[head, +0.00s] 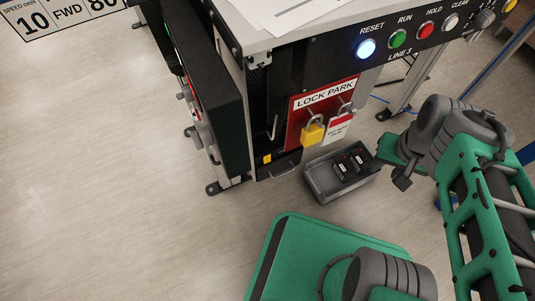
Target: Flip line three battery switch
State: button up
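The line three control panel (420,43) carries a RESET button (366,48) lit blue-white, green, red and white buttons, and a black rotary knob (485,18). Below it stands a dark cabinet with its door (215,90) swung open to the left. A small yellow label (267,158) shows low inside the cabinet opening. No part is clearly marked as the battery switch. My arm comes in from the right. Its far end, with a small dark part (402,181), is beside the grey bin, right of the cabinet. I cannot make out the gripper's fingers.
A red LOCK PARK board (318,100) holds a yellow padlock (312,131) and a red-and-white tagged lock (339,125). A grey bin (325,190) with dark items (351,167) sits on the floor. Papers (290,10) lie on top. Floor at left is clear.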

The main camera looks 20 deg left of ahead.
aim_at(266, 159)
jog(key=k, duration=0.7)
jog(key=z, duration=2.1)
jog(key=i, duration=0.85)
jog(key=u, duration=3.6)
